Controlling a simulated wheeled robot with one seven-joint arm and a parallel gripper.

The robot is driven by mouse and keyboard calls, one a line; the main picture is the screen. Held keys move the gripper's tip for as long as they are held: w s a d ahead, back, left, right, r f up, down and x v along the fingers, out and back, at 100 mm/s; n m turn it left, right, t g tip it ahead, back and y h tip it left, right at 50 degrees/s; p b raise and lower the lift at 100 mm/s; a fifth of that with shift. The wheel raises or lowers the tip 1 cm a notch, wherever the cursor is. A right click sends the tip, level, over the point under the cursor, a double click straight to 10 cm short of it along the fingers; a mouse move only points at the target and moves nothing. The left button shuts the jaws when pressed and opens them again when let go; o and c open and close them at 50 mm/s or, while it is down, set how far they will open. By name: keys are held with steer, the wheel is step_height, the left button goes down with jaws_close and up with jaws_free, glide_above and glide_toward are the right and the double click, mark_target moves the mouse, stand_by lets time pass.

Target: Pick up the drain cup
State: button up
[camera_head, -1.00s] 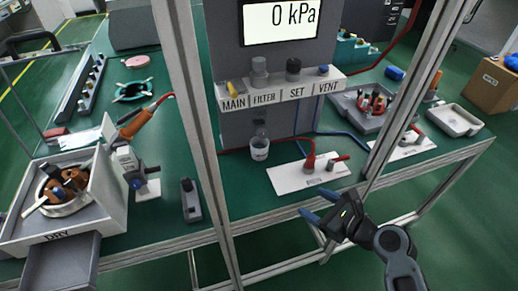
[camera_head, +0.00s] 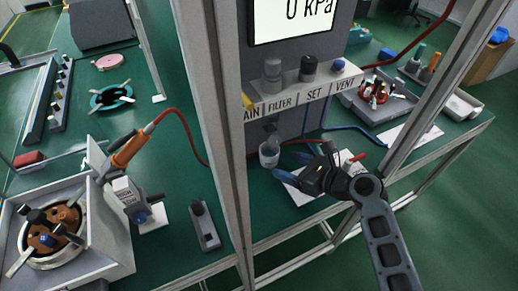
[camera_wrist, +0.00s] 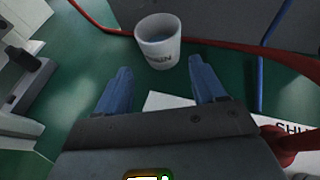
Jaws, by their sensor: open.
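The drain cup (camera_head: 269,155) is a small white cup with dark lettering. It stands upright on the green bench below the grey panel with the FILTER label.
A red hose (camera_wrist: 245,50) runs behind the cup, and a blue tube (camera_wrist: 263,45) lies to its right. A white plate (camera_head: 300,193) with a red fitting lies under my gripper. A metal frame post (camera_head: 228,130) stands left of the cup.

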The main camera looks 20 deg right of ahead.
mark_target(277, 159)
steer(key=shift+r+x, duration=0.15)
steer(key=shift+x, duration=1.9)
steer(key=shift+r+x, duration=0.15)
steer(key=shift+x, duration=1.9)
steer(key=shift+w+d, duration=0.1)
steer(key=shift+w, duration=0.05)
steer(key=c, duration=0.7)
